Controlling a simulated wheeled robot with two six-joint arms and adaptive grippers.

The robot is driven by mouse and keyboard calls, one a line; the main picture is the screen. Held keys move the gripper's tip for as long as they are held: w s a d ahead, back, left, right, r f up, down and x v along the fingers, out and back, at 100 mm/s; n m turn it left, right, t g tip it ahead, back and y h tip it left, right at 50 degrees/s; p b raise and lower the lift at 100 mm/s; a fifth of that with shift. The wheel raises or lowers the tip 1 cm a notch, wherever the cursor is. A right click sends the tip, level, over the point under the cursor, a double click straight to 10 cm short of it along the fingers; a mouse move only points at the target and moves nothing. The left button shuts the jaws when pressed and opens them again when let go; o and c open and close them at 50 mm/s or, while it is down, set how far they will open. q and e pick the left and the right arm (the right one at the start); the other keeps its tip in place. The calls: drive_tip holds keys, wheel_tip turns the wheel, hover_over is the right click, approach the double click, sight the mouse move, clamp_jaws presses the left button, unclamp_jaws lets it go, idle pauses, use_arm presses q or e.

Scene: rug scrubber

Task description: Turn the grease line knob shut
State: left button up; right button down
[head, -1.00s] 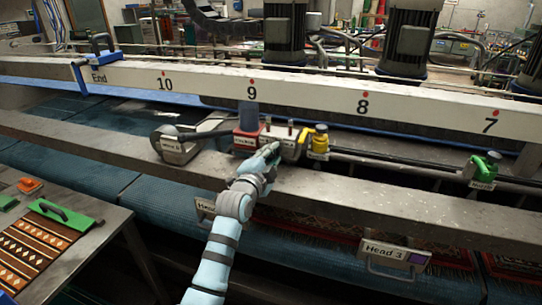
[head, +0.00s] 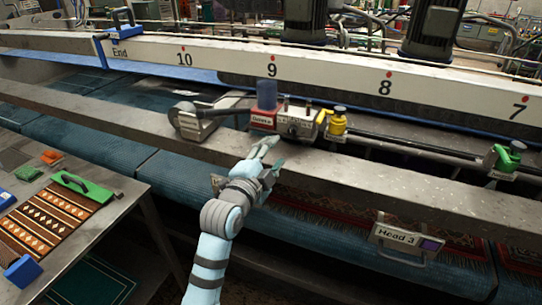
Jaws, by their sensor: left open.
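A red-fronted box (head: 262,121) with a small label, too blurred to read surely, sits on the machine's grey rail. A dark blue-grey cylindrical knob (head: 266,95) stands upright on top of it. A grey metal block with small fittings (head: 297,122) adjoins it on the right. A yellow valve with a dark cap (head: 337,122) stands further right, and a green one (head: 508,156) is at the far right. I cannot tell for sure which is the grease line knob. My left gripper (head: 270,158) is open and empty, just below and in front of the red box. My right gripper is out of view.
A white numbered beam (head: 225,62) runs behind the fittings. A grey bracket (head: 190,120) stands left of the red box. The Head 3 plate (head: 395,236) hangs lower right. A side table (head: 112,207) with a green-handled tool (head: 80,186) is at the left.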

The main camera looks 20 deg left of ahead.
use_arm(q)
drive_tip(key=shift+s, duration=0.65)
drive_tip(key=s+a+f+n+g+y, duration=0.1)
drive_tip(key=s+a+f+n+g, duration=0.2)
drive_tip(key=s+f, duration=0.5)
drive_tip(key=s+f+n+g, duration=0.4)
drive_tip(key=s+f, duration=0.3)
drive_tip(key=f, duration=0.4)
drive_tip(key=s+a+f+n+g+y, duration=0.1)
drive_tip(key=s+a+f+n+g, duration=0.25)
drive_tip(key=s, duration=0.65)
drive_tip(key=s+f+n+g+y, duration=0.1)
drive_tip(key=s+f+n+g, duration=0.25)
drive_tip(key=s+f, duration=0.45)
wheel_tip(320, 180, down, 14)
drive_tip(key=s+a+g, duration=0.1)
drive_tip(key=s, duration=0.1)
drive_tip(key=s+a+f+g, duration=0.1)
drive_tip(key=s+f, duration=1.3)
drive_tip(key=s, duration=0.1)
drive_tip(key=shift+f, duration=0.35)
